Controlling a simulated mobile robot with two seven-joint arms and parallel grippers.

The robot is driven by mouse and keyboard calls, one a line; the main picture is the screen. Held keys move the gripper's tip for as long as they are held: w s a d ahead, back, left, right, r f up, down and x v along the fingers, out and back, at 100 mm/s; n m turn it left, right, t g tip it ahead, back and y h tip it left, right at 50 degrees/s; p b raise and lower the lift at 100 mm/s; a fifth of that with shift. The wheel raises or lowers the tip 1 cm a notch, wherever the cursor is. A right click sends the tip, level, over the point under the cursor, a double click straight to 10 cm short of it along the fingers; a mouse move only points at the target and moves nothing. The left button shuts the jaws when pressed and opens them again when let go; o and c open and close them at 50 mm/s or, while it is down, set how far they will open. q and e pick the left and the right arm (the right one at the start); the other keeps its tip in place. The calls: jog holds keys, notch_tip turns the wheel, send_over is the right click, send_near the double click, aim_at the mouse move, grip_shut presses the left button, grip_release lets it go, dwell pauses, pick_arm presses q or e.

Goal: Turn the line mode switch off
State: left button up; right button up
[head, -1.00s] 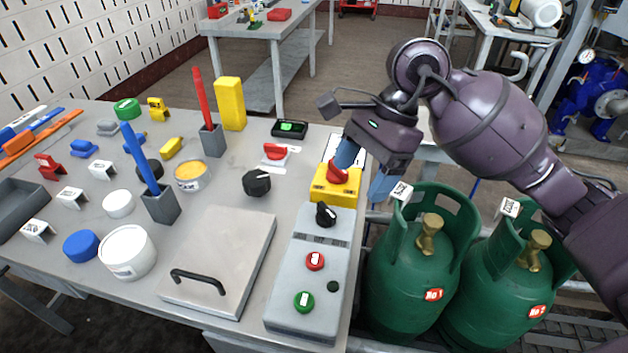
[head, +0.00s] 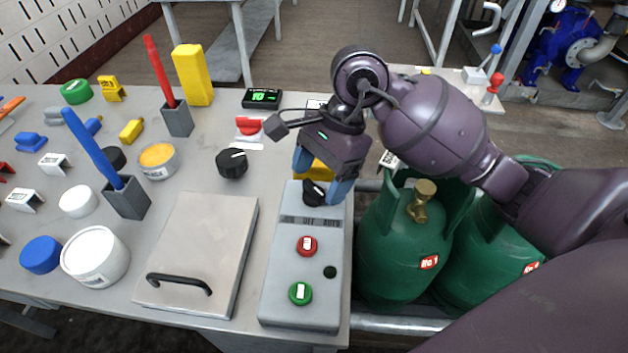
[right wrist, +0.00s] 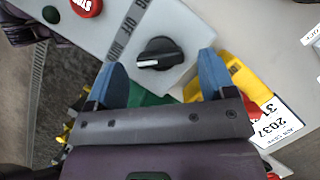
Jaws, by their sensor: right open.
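The line mode switch is a black rotary knob (head: 314,193) at the far end of a grey control box (head: 299,318). It also shows in the right wrist view (right wrist: 160,53), with a white pointer line and a label strip beside it. My right gripper (head: 319,183) is open, its blue fingers on either side of the knob. In the right wrist view the fingertips (right wrist: 160,66) straddle the knob with gaps; contact cannot be told. The left gripper is not in view.
A red button (head: 307,246) and a green button (head: 300,293) sit nearer on the box. A yellow block (head: 312,168) lies just beyond it. A metal lidded box (head: 203,245) stands left. Green gas cylinders (head: 400,258) stand right of the table.

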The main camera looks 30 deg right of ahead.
jog(key=shift+x, duration=0.8)
jog(key=c, duration=0.9)
jog(key=shift+c, duration=0.2)
